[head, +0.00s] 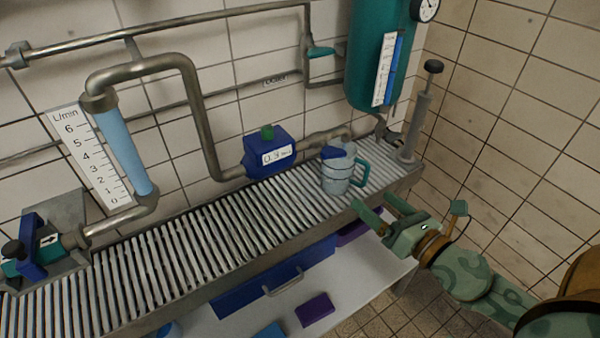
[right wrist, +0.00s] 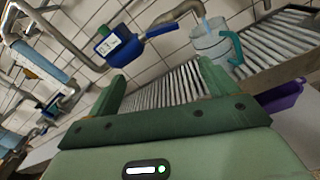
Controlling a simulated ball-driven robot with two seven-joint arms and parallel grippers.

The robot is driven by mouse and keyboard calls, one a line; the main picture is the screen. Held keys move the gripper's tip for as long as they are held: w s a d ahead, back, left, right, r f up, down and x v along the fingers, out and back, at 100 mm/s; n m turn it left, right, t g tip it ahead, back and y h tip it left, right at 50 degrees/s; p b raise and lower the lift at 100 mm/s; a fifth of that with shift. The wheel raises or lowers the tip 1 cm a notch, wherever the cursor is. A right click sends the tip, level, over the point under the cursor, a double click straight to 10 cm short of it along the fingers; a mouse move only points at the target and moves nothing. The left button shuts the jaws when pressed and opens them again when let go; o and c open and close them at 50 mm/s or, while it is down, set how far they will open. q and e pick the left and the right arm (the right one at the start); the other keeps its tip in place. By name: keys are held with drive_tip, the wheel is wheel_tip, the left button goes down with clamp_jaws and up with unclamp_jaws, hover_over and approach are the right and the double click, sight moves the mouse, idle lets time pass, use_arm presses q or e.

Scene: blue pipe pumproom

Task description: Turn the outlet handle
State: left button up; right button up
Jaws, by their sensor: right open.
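A blue lever handle (head: 333,152) sits on the outlet spout (head: 325,138) above the clear jug (head: 337,172). The blue handle also shows in the right wrist view (right wrist: 162,30), to the left of the jug (right wrist: 216,46). The jug has a teal grip and stands upright on the slatted rack. My right gripper (head: 372,203) is open and empty, in front of the rack and just below and right of the jug in the head view. Its two green fingers show apart in the right wrist view (right wrist: 160,85). It touches no handle. My left gripper is out of view.
A blue meter (head: 270,152) is on the pipe left of the jug. A teal tank (head: 378,55) with a gauge hangs above. A hand pump (head: 418,110) stands at the rack's right end. A teal lever (head: 320,52) is on the upper pipe. The slatted rack (head: 180,245) is mostly clear.

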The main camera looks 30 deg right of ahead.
sight(332, 155)
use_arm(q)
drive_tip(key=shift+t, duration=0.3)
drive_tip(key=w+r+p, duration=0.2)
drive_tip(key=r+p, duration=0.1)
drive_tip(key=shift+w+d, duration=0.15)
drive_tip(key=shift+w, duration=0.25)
use_arm(e)
drive_tip(key=shift+t+h, duration=0.3)
drive_tip(key=w, duration=1.6)
drive_tip(key=shift+w+a+r, duration=0.25)
drive_tip(key=shift+w+r, duration=0.05)
drive_tip(key=c, duration=1)
